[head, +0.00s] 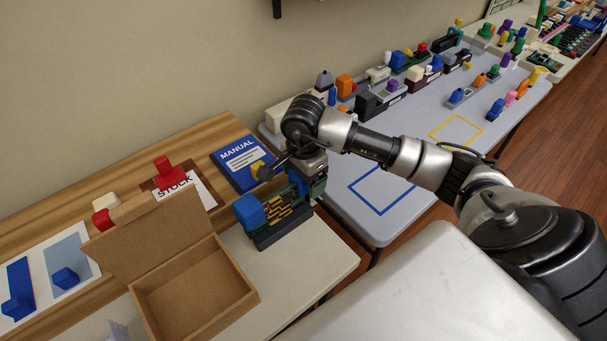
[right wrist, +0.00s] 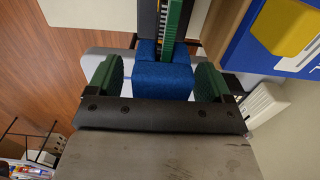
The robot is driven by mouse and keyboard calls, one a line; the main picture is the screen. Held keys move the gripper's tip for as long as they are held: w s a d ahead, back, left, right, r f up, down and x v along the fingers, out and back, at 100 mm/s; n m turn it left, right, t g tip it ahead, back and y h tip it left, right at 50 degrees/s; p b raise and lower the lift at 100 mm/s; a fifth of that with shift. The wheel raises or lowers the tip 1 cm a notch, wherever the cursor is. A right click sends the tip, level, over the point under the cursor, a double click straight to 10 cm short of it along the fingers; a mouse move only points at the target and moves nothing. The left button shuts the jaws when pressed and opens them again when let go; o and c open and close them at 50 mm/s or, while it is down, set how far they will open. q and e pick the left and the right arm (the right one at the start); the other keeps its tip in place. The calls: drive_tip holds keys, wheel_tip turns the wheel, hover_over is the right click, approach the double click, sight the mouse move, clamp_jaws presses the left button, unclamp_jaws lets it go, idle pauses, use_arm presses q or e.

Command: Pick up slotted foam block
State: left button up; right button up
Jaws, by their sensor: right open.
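A blue slotted foam block (right wrist: 163,80) sits between the two green-padded fingers of my right gripper (right wrist: 163,84) in the right wrist view. A strip of green board runs into its slot from the far side. The fingers are open, with a gap on each side of the block. In the head view my right gripper (head: 308,190) is low over the right end of a dark holder (head: 272,237) with several boards, and mostly hides the block there. Another blue block (head: 250,212) stands at the holder's left end. My left gripper is not in view.
An open cardboard box (head: 240,287) stands to the left on the pale table. A blue manual (head: 230,160) with a yellow piece lies close behind the holder. The grey table (head: 350,218) to the right has a clear blue-outlined square.

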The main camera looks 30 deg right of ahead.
drive_tip(key=shift+f, duration=0.1)
drive_tip(key=shift+c, duration=0.2)
drive_tip(key=c, duration=0.8)
drive_tip(key=shift+r, duration=0.5)
drive_tip(key=r, duration=0.1)
drive_tip(key=r+b, duration=0.1)
drive_tip(key=r, duration=0.1)
drive_tip(key=shift+s+d+r, duration=0.2)
drive_tip(key=shift+s+d, duration=0.05)
drive_tip(key=shift+d, duration=0.1)
drive_tip(key=shift+s+d+r+b, duration=0.7)
drive_tip(key=shift+s+d+r, duration=0.95)
drive_tip(key=shift+s+d, duration=0.3)
drive_tip(key=shift+s+d+r+b, duration=0.7)
drive_tip(key=shift+s+d+r, duration=0.95)
drive_tip(key=shift+s+d, duration=0.2)
drive_tip(key=shift+a, duration=0.1)
